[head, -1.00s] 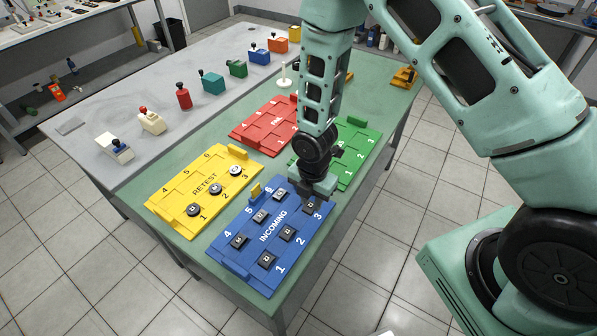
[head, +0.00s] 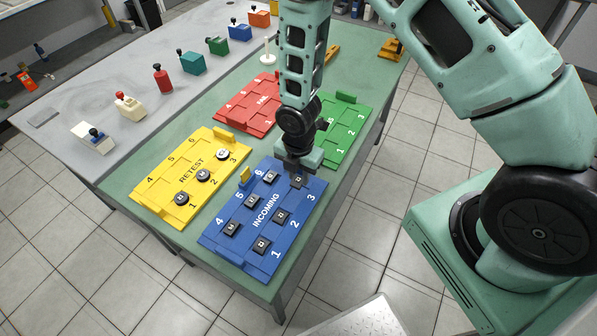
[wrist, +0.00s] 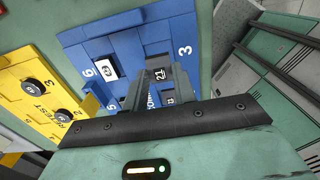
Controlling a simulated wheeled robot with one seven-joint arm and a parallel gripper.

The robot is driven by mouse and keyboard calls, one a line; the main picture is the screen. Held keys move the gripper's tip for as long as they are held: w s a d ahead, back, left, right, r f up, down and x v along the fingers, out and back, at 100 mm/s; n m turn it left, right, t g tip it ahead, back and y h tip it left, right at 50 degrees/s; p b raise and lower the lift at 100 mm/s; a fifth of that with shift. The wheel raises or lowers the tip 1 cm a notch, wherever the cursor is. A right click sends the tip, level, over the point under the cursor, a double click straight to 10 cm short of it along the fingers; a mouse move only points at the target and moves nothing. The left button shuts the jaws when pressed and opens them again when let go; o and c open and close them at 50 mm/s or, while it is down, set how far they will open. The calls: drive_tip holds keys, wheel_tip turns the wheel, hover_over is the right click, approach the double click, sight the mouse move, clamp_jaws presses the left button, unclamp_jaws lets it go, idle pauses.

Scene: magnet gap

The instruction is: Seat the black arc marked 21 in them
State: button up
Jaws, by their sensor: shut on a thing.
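The black arc marked 21 (wrist: 160,76) is between the fingers of my gripper (head: 298,172), which is shut on it. Its white "21" label faces the wrist camera; its arc shape is hard to make out. In the head view the black piece (head: 298,181) shows just below the fingers, over the blue INCOMING board (head: 311,183) near the place numbered 3. It appears slightly above the board; the exact clearance cannot be told. No magnet gap can be clearly identified in these views.
Several other black pieces sit on the blue board. The yellow RETEST board (head: 158,187) holds three round pieces. The red FAIL board (head: 240,117) and a green board (head: 350,125) lie behind. Several coloured blocks with knobs, including a red one (head: 162,80), line the grey tabletop (head: 70,135).

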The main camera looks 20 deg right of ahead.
drive_tip(key=shift+f+b, duration=1.4)
drive_tip(key=shift+f, duration=0.75)
drive_tip(key=shift+f, duration=0.2)
drive_tip(key=o, duration=1)
drive_tip(key=c, duration=0.5)
drive_tip(key=shift+r+p, duration=1.65)
drive_tip(key=shift+r, duration=0.7)
drive_tip(key=shift+f, duration=0.1)
